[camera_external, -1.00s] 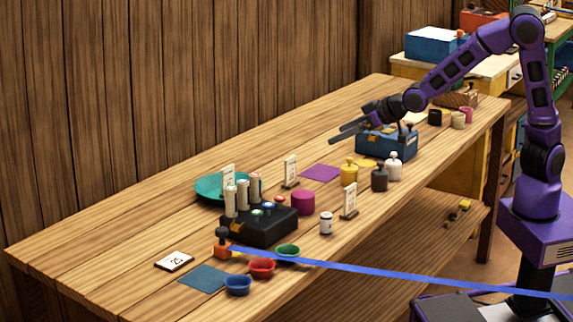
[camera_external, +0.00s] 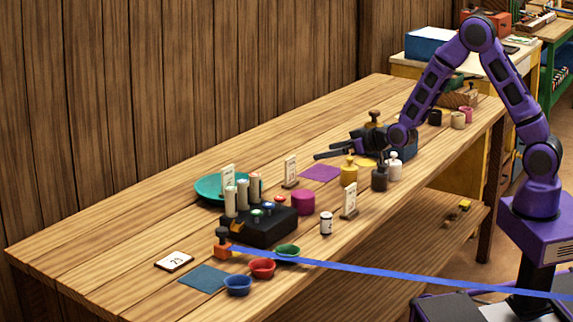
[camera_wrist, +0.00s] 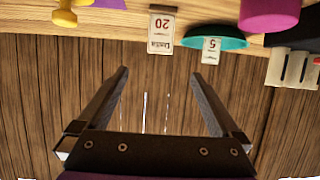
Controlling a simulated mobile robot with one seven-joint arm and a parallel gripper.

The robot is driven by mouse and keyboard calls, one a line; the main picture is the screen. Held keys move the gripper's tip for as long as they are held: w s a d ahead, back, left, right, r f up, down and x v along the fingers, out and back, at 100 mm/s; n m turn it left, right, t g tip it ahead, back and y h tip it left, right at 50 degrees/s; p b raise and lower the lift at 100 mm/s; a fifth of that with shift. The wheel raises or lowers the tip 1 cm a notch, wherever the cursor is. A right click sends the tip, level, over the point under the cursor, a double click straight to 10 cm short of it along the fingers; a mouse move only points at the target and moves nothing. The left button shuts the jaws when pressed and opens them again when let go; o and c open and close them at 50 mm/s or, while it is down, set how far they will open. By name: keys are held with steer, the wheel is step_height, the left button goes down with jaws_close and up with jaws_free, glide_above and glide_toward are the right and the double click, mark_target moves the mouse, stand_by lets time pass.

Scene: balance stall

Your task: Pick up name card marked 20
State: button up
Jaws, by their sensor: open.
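The name card marked 20 (camera_wrist: 161,30) shows upside down at the top of the wrist view, between and beyond my open fingertips. In the external view a small upright white card (camera_external: 291,170) stands between the purple mat and the teal plate; it appears to be the same card, though its number is too small to read there. My gripper (camera_external: 335,148) is open and empty above the table, up and to the right of that card in the external view. Its two fingers also show in the wrist view (camera_wrist: 160,73), with nothing between them.
A card marked 5 (camera_wrist: 212,50) stands by the teal plate (camera_wrist: 232,43). Another upright card (camera_external: 349,200) and a magenta pot (camera_external: 303,203) are nearer the front. A blue strap (camera_external: 400,272) crosses the front.

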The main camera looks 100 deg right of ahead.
mark_target(290, 172)
steer(key=x, duration=1.7)
steer(key=shift+f+b, duration=0.3)
steer(key=shift+f, duration=0.05)
steer(key=shift+c, duration=0.2)
steer(key=shift+a, duration=0.1)
steer(key=c, duration=1.4)
